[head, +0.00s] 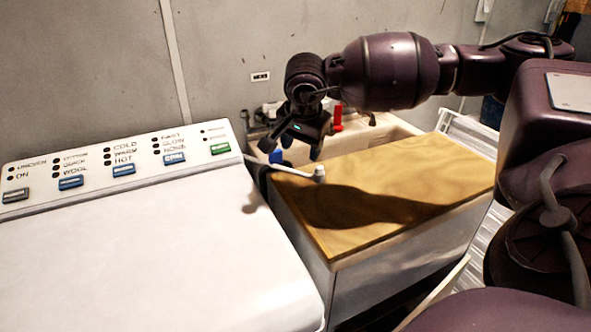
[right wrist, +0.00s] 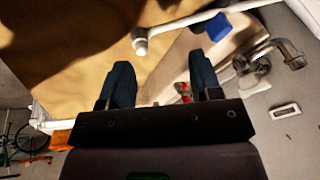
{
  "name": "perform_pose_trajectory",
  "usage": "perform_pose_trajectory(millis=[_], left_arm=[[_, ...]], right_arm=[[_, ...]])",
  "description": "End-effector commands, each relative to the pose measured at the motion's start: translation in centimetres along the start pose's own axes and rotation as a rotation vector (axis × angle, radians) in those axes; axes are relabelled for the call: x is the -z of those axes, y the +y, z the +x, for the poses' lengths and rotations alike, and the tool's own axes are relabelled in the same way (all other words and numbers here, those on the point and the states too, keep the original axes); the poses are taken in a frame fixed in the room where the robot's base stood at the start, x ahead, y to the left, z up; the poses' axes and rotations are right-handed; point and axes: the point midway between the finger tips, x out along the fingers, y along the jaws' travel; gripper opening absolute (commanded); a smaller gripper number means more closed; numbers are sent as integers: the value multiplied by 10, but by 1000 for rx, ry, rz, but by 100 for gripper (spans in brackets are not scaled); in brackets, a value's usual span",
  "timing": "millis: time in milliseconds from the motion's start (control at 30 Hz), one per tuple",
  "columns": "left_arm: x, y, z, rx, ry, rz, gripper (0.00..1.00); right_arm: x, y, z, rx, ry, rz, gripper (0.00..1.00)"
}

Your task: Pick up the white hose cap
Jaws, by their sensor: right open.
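The white hose cap (head: 319,173) is at the end of a thin white hose that reaches over the left edge of the wooden counter top (head: 410,165). In the right wrist view the cap (right wrist: 140,42) shows at the top, beyond the fingertips and a little left of the middle of the gap. My right gripper (head: 296,152) is open and empty, above and behind the cap in the head view. Its two dark blue fingers (right wrist: 160,65) stand apart and do not touch the cap. My left gripper is not in view.
A white washing machine (head: 150,255) with a button panel stands left of the cabinet. A sink (head: 375,127) with a red object (head: 338,117) lies behind the counter. A blue piece (right wrist: 217,27) is near the hose. The counter top right of the cap is clear.

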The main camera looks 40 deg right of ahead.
Motion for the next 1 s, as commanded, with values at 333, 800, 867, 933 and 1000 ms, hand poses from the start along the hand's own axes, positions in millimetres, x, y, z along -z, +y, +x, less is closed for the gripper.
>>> perform_pose_trajectory(millis=[333, 800, 867, 933, 1000], left_arm=[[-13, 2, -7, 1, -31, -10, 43], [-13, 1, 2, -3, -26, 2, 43], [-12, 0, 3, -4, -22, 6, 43], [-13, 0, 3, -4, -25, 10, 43], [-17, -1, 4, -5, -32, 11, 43]], right_arm=[[20, 19, 6, -124, 107, -193, 58], [25, 24, 55, -121, 105, -190, 58], [25, 25, 59, -121, 104, -190, 58], [26, 27, 68, -124, 104, -190, 58], [26, 29, 79, -125, 103, -190, 58]])
